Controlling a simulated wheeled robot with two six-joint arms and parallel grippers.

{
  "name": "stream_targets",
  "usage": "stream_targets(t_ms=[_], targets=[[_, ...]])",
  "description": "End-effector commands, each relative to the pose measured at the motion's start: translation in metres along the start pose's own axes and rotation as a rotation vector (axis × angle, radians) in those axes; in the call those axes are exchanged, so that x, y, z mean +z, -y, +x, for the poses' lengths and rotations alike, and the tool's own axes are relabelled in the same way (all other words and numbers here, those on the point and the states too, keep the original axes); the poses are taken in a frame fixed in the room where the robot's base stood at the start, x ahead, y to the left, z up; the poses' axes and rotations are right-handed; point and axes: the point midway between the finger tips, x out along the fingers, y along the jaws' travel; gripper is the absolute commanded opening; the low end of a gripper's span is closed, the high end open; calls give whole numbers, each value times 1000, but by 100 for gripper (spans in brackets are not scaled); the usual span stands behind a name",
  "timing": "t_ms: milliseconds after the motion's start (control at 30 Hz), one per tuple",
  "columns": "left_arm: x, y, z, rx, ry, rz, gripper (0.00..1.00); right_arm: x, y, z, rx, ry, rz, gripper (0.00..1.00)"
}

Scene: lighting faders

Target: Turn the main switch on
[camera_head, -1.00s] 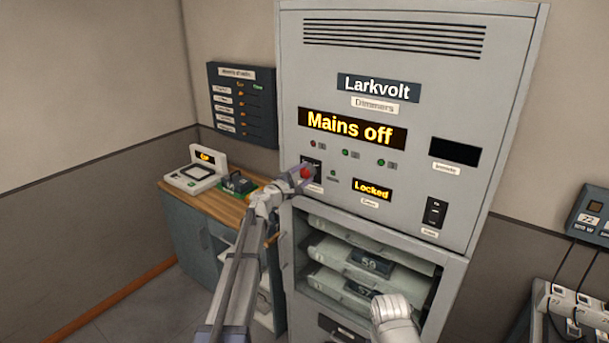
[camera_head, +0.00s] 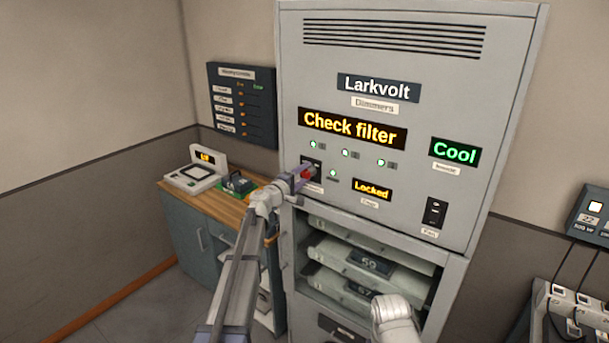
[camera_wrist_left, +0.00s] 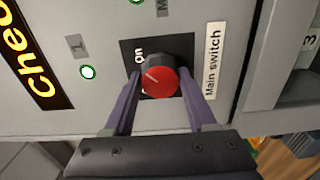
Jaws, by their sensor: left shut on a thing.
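The main switch is a red knob (camera_wrist_left: 160,81) on a dark plate labelled "Main switch" (camera_wrist_left: 213,60), with "On" printed by it in the left wrist view. My left gripper (camera_wrist_left: 163,92) has its purple fingers on both sides of the knob and is shut on it. In the head view the red knob (camera_head: 306,174) shows between the fingers of my left gripper (camera_head: 302,176), at the lower left of the grey Larkvolt cabinet (camera_head: 480,90). The display (camera_head: 352,129) reads "Check filter". My right arm shows at the lower middle; its gripper cannot be made out.
A "Cool" display (camera_head: 454,151) and a "Locked" display (camera_head: 371,190) are lit on the cabinet. A black fan switch (camera_head: 434,212) is at the right. Open shelves with modules (camera_head: 370,262) lie below. A wooden counter (camera_head: 210,204) stands at the left.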

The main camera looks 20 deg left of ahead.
Motion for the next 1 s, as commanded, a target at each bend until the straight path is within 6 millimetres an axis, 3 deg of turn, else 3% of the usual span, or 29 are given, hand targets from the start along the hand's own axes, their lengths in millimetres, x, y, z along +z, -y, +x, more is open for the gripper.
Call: stream_targets(t_ms=[300,333,567,1000], targets=[[2,1,-1,-3,3,7,1,0,0,0,0,0,0,50],[2,1,-1,-3,3,7,59,0,0,0,0,0,0,50],[1,1,0,-2,2,4,85,0,0,0,0,0,0,50],[0,0,-10,-1,0,2,87,0,0,0,0,0,0,50]])
